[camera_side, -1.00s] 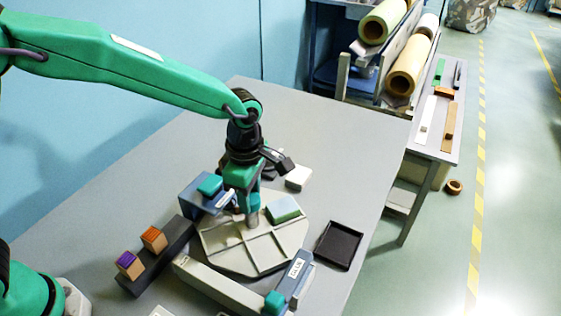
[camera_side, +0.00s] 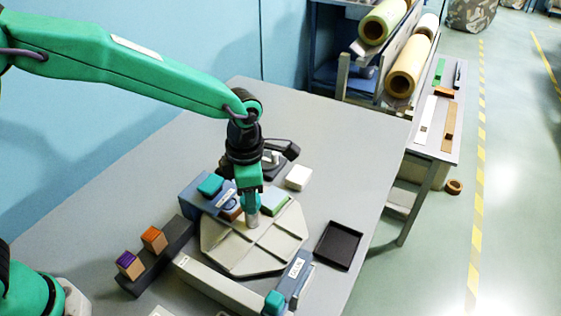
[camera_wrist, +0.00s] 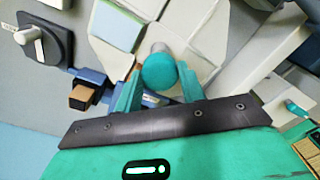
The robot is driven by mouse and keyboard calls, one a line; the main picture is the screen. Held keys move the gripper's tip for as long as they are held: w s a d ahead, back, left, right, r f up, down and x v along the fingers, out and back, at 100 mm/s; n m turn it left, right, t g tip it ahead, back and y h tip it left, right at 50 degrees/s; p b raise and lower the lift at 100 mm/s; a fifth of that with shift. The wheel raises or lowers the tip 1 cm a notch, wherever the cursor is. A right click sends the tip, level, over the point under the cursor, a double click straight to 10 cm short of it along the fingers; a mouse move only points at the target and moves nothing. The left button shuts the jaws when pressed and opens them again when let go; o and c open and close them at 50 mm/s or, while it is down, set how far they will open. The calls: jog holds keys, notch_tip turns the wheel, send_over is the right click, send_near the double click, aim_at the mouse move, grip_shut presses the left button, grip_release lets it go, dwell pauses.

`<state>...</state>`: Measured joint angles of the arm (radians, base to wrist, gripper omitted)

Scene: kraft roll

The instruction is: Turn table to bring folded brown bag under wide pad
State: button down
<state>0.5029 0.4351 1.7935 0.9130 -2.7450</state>
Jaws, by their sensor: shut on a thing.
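The pale grey turntable (camera_side: 245,255) has raised ribs and an upright grey peg (camera_side: 252,218) on it. My gripper (camera_side: 252,200) is shut on the peg, whose round teal top (camera_wrist: 158,71) shows between the fingers in the wrist view. A brown piece (camera_side: 232,213), which may be the folded bag, shows partly at the edge of a blue station (camera_side: 200,195) with a teal block on top. A green-topped block (camera_side: 274,201) sits on the turntable right of my gripper. I cannot tell which pad is the wide one.
A second blue station (camera_side: 290,284) stands at the front right by a pale bar (camera_side: 220,288). A black tray (camera_side: 338,245) lies right. A dark rack (camera_side: 155,262) holds two small cubes. A dial (camera_side: 270,166) and white block (camera_side: 298,177) stand behind.

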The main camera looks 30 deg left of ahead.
jog(key=shift+r+n, duration=0.1)
jog(key=shift+n, duration=0.8)
jog(key=c, duration=0.9)
grip_release()
jog(key=shift+o, duration=0.2)
jog(key=shift+r, duration=3.85)
